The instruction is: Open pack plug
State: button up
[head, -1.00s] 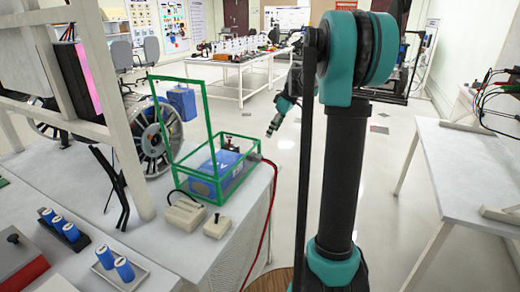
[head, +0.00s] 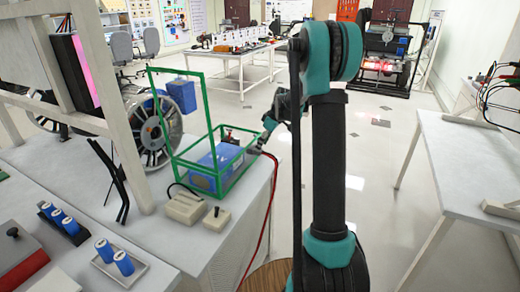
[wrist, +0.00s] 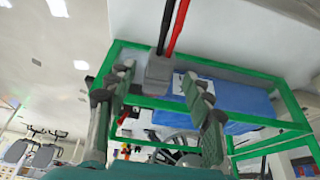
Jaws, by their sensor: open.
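The blue battery pack (head: 217,166) lies inside a green open frame box (head: 225,188) on the left bench. In the wrist view the pack (wrist: 235,102) shows behind the green bars. A grey plug (wrist: 159,72) with a red and a black cable sits at the box's edge. My gripper (wrist: 156,80) is open, with a finger on either side of the plug; I cannot tell whether they touch it. In the head view my gripper (head: 259,146) is at the box's right end. The plug's mating end is hidden.
A red cable (head: 272,205) hangs over the bench's right edge. Beige boxes (head: 185,208) stand in front of the green box. A spoked wheel (head: 155,135) and upright posts are behind and left. Open floor separates the bench from the right table (head: 480,165).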

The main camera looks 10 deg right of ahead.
jog(key=shift+x, duration=1.6)
grip_shut()
